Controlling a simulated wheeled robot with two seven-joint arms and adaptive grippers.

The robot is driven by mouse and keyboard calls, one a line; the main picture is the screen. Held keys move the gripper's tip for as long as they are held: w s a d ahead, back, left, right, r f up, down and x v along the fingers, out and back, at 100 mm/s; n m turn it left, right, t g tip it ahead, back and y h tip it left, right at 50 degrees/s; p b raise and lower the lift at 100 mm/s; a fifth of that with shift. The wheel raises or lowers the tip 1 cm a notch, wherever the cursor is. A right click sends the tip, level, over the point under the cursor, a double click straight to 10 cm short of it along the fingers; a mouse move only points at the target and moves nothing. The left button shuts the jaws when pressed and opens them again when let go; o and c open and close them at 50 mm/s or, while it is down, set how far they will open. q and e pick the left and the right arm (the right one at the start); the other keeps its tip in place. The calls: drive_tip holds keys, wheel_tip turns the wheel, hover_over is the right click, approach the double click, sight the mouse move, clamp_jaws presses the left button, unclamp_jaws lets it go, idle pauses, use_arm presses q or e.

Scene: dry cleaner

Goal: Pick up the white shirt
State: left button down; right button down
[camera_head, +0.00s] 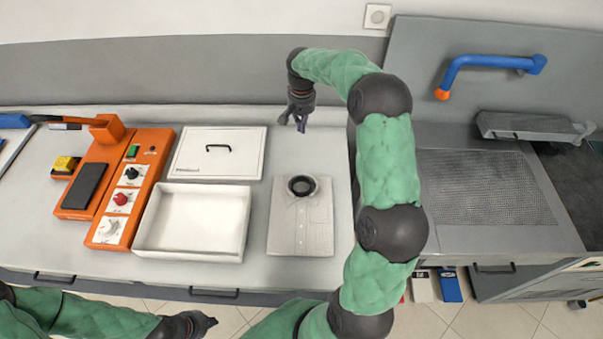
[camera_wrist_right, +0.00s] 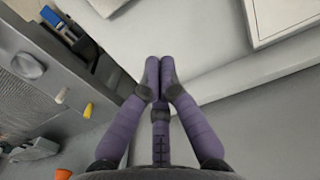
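The white shirt (camera_head: 301,229) lies folded on the counter, with its dark-lined collar toward the back. It is to the right of a white open box. My right gripper (camera_head: 298,118) hangs above the back of the counter, behind the shirt and apart from it. In the right wrist view its purple fingers (camera_wrist_right: 159,75) come together at the tips with nothing between them. I cannot make out the shirt in that view. My left gripper (camera_head: 208,322) is low at the front, left of the shirt, before the counter's edge; its finger opening is unclear.
The white open box (camera_head: 194,256) and its lid (camera_head: 216,154) stand left of the shirt. An orange control unit (camera_head: 126,192) is further left. A metal press table (camera_head: 490,187) with a blue handle (camera_head: 490,62) is on the right. Bare counter lies behind the shirt.

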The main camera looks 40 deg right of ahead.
sight(300, 212)
drive_tip(key=f+b, duration=0.4)
drive_tip(key=f, duration=0.5)
drive_tip(key=f+b, duration=0.4)
drive_tip(key=f, duration=0.5)
drive_tip(key=shift+w+d+b, duration=0.1)
drive_tip(key=shift+w+b, duration=0.1)
drive_tip(key=shift+b, duration=0.15)
drive_tip(key=shift+s+a, duration=0.85)
drive_tip(key=shift+s, duration=0.2)
drive_tip(key=shift+s+a+b, duration=0.35)
drive_tip(key=shift+s+a, duration=0.05)
drive_tip(key=shift+s, duration=0.05)
drive_tip(key=shift+s+a, duration=0.1)
drive_tip(key=shift+s, duration=0.05)
drive_tip(key=s+a, duration=0.2)
drive_tip(key=s, duration=0.1)
drive_tip(key=s+a, duration=0.1)
drive_tip(key=shift+s+a+r, duration=0.3)
drive_tip(key=shift+a, duration=0.1)
drive_tip(key=s+a, duration=0.4)
drive_tip(key=s, duration=0.1)
drive_tip(key=s+a, duration=0.2)
drive_tip(key=shift+s+a+f, duration=0.25)
drive_tip(key=shift+s, duration=0.05)
drive_tip(key=shift+w+d, duration=0.1)
